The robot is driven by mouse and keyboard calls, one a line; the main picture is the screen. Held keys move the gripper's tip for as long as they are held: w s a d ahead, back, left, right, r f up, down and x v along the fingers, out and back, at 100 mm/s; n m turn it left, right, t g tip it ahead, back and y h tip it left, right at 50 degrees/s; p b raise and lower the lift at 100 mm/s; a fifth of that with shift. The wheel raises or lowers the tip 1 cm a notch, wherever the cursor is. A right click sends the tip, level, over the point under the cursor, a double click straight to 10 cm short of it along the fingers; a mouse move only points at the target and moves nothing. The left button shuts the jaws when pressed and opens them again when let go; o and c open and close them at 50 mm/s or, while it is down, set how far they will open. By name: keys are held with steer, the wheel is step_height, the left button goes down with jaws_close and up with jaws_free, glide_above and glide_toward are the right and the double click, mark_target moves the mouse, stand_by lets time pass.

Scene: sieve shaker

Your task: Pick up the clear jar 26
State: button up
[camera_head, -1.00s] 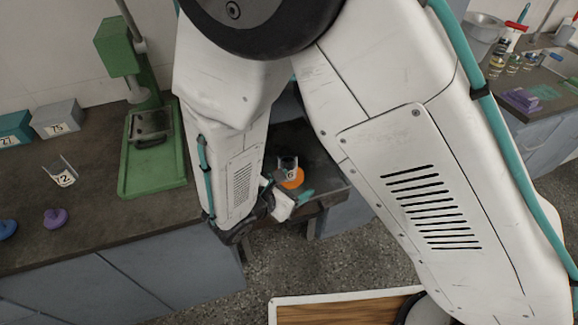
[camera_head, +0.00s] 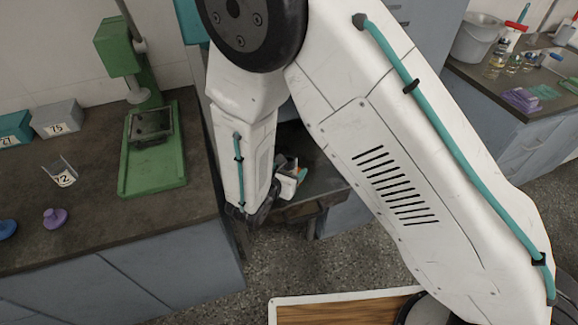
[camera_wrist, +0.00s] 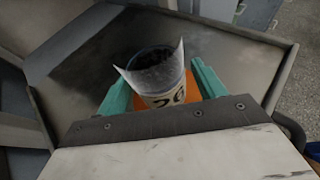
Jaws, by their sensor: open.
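The clear jar 26 (camera_wrist: 160,80) stands on a dark tray-like surface (camera_wrist: 240,60) in the wrist view. It has a dark rim, grey contents and a pale label with the number 26, partly cut off by my gripper. An orange patch shows at its sides and base. My gripper (camera_wrist: 160,82) is open, with one teal finger on each side of the jar. I cannot tell whether the fingers touch it. In the head view my gripper (camera_head: 290,180) is small beside the dark surface, and the jar is mostly hidden there.
A green press (camera_head: 150,150) stands on the left counter with grey box 75 (camera_head: 57,118), clear holder 72 (camera_head: 62,174) and a purple knob-like object (camera_head: 54,217). A right counter holds a grey bucket (camera_head: 478,38) and small jars. Speckled floor lies between.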

steer(key=c, duration=1.2)
steer(key=shift+c, duration=0.2)
